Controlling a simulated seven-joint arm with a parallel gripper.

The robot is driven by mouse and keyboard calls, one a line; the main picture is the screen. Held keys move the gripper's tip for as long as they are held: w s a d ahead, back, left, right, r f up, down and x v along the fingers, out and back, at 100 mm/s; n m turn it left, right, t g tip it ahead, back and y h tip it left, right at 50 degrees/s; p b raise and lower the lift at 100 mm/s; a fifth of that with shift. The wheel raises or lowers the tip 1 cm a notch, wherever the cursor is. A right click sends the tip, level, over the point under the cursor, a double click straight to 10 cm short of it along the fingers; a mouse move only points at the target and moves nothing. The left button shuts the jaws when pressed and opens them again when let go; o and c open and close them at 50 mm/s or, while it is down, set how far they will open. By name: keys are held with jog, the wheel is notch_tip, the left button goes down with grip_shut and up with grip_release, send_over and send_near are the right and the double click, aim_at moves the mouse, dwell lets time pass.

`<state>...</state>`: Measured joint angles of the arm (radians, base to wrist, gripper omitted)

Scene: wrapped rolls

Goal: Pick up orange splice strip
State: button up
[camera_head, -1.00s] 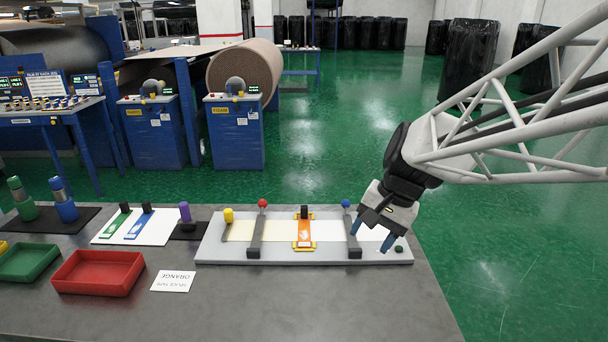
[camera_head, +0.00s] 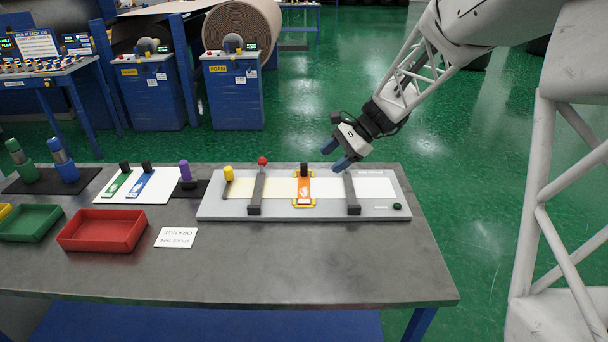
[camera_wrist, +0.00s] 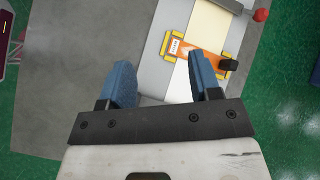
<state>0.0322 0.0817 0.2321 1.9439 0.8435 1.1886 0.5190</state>
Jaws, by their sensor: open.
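The orange splice strip (camera_head: 304,190) has a black knob and lies between yellow end pieces across the pale band on the grey board (camera_head: 235,211). In the wrist view, the orange strip (camera_wrist: 195,50) is at upper right, tilted, with its black knob at its right end. My gripper (camera_head: 340,156) is open and empty, above the board's back edge and to the right of the strip. In the wrist view, my gripper (camera_wrist: 161,70) has its blue fingers wide apart. The right finger is just below the strip in the picture, and no contact shows.
Dark clamp bars flank the strip, the left bar (camera_head: 257,195) with a red ball and the right bar (camera_head: 351,195). A yellow-knobbed piece (camera_head: 228,174), red tray (camera_head: 103,231), green tray (camera_head: 30,222) and white card (camera_head: 176,238) are left. The table front is clear.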

aim_at(306, 164)
jog(key=w+f+m+y, duration=0.1)
jog(key=w+f+m, duration=0.1)
jog(key=w+f, duration=0.2)
jog(key=w+a+f+m+y, duration=0.1)
jog(key=w+f+m+y, duration=0.1)
jog(key=w+f, duration=0.3)
jog(key=w+a+f+m+t+y, duration=0.1)
jog(key=w+f, duration=0.3)
jog(key=w, duration=0.6)
jog(key=shift+a+f+m+y, duration=0.25)
jog(key=shift+f+m+y, duration=0.1)
jog(key=shift+m, duration=0.35)
jog(key=shift+x, duration=1.3)
jog(key=shift+x, duration=2.6)
jog(key=shift+w, duration=0.1)
jog(key=c, duration=1)
jog(key=shift+r, duration=0.2)
jog(key=shift+c, duration=0.2)
